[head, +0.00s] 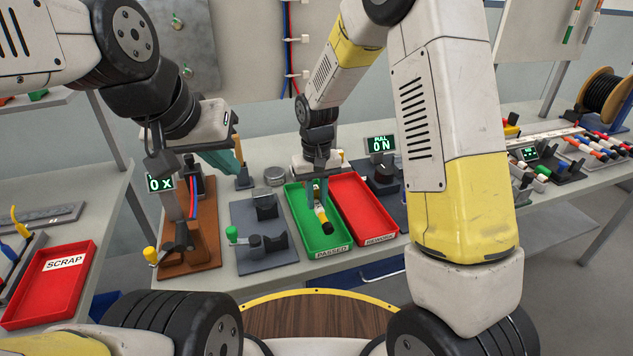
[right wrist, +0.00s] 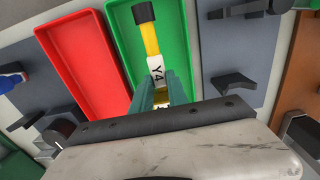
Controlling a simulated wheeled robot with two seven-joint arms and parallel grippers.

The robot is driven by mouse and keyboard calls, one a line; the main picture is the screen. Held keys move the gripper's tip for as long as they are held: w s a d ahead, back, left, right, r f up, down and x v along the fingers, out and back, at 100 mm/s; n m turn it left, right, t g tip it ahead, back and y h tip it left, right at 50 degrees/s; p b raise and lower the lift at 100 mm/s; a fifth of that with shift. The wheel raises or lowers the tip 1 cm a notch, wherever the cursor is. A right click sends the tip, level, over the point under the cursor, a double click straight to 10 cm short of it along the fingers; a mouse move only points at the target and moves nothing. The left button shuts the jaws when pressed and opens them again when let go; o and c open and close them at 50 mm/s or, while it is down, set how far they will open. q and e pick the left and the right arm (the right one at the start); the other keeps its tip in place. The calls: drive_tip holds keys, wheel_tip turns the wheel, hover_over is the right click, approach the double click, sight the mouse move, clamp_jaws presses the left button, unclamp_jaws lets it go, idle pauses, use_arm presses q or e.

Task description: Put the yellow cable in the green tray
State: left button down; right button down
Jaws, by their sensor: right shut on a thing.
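The green tray (head: 312,238), labelled PASSED, stands on the bench in the middle of the head view. It also shows in the right wrist view (right wrist: 178,55). My right gripper (head: 317,197) points down over the tray and is shut on the yellow cable (head: 321,215). In the right wrist view the cable (right wrist: 151,40) has a black end and a white label reading Y4, and it sticks out from the fingers over the tray floor. I cannot tell whether it touches the floor. My left gripper (head: 232,168) is at the left, above the bench; its finger opening is unclear.
A red tray (head: 362,205) labelled REWORK stands right beside the green one. A red SCRAP tray (head: 52,285) is at the far left. A grey fixture (head: 262,238) and a brown-based fixture (head: 195,245) stand left of the green tray. A pull tester display (head: 380,144) is behind.

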drive_tip(key=c, duration=1.2)
unclamp_jaws()
wheel_tip(320, 180, up, 7)
drive_tip(key=shift+r, duration=0.45)
drive_tip(key=shift+d+r, duration=0.1)
drive_tip(key=shift+r, duration=0.05)
drive_tip(key=s+d+r+m+t+y, duration=0.1)
drive_tip(key=s+d+r, duration=0.2)
drive_tip(key=d+r, duration=0.15)
drive_tip(key=s+d+r+t+y, duration=0.1)
drive_tip(key=s+d+r, duration=0.25)
drive_tip(key=r, duration=0.25)
drive_tip(key=s+d+r+m+t, duration=0.1)
drive_tip(key=s+d+r+t, duration=0.1)
drive_tip(key=s, duration=0.4)
drive_tip(key=s+d+r+m+t, duration=0.1)
drive_tip(key=s+d+r+t, duration=0.1)
drive_tip(key=s+d, duration=0.2)
drive_tip(key=s, duration=0.3)
drive_tip(key=shift+r, duration=0.4)
